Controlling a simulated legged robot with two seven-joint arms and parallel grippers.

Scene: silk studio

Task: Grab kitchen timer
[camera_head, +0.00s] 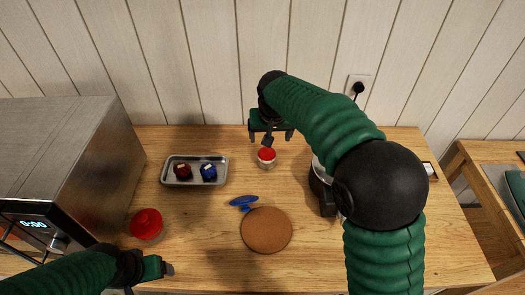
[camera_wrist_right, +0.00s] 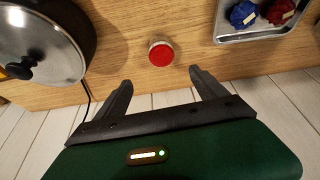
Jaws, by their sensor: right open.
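A small round object with a red top and pale base, which looks like the kitchen timer (camera_head: 267,158), stands on the wooden table. It also shows in the right wrist view (camera_wrist_right: 161,54), just beyond and between the fingertips. My right gripper (camera_head: 269,137) is at the back of the table, behind the timer. In the wrist view the right gripper (camera_wrist_right: 161,78) is open, fingers apart, with nothing between them. My left gripper (camera_head: 168,269) is low at the front left, away from the timer; its finger opening cannot be made out.
A metal tray (camera_head: 221,164) with a dark red and a blue item stands left of the timer. A red-lidded container (camera_head: 146,224) and an oven (camera_head: 60,150) are farther left. A cork mat (camera_head: 266,230) and blue object (camera_head: 243,202) lie in front. A dark lidded pot (camera_wrist_right: 45,40) is partly behind my right arm.

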